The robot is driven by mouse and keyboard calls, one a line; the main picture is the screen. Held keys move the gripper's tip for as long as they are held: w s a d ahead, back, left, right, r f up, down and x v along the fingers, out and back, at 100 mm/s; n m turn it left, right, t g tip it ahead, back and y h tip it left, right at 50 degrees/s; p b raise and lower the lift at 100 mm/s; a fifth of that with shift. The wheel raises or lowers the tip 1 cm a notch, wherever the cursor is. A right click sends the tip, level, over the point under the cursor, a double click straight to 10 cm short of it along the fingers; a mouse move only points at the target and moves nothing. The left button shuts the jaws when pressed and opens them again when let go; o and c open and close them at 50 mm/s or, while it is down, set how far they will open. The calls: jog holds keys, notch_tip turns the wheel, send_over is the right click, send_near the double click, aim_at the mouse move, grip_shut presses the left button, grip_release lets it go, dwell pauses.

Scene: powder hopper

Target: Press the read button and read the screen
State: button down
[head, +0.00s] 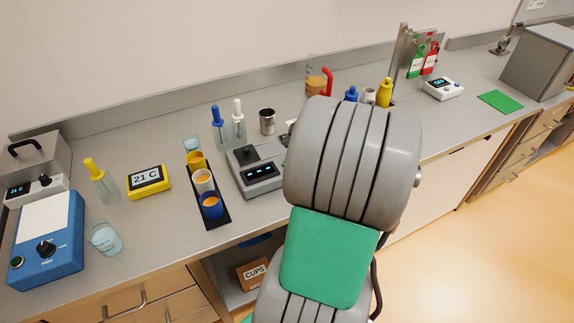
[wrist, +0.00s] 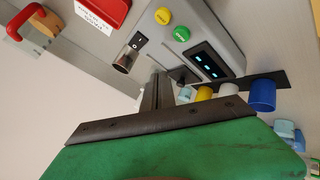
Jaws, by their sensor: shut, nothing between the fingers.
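A grey instrument (head: 258,172) with a small dark screen stands on the counter in the head view, partly hidden by my arm. The screen shows a few short blue marks that I cannot read as a value. The button labels are too small to read. My gripper (wrist: 158,82) is shut and empty, its fingertips near the instrument's edge and apart from both buttons. In the head view my arm hides the gripper.
Yellow, white and blue cups stand on a black strip (head: 222,217) left of the instrument. Dropper bottles and a metal cup (head: 267,121) stand behind it. A yellow display (head: 149,181) reads 21 C. A blue device (head: 46,240) stands at far left.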

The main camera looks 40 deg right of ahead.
notch_tip(320, 180, down, 5)
jog(key=shift+b, duration=1.2)
jog(key=shift+f+b, duration=0.45)
jog(key=shift+b, duration=0.1)
dwell(0.4)
jog(key=shift+f+b, duration=0.5)
jog(key=shift+b, duration=0.25)
jog(key=shift+f+b, duration=0.35)
jog(key=shift+b, duration=0.15)
dwell(0.6)
jog(key=shift+r, duration=0.8)
jog(key=shift+r, duration=0.1)
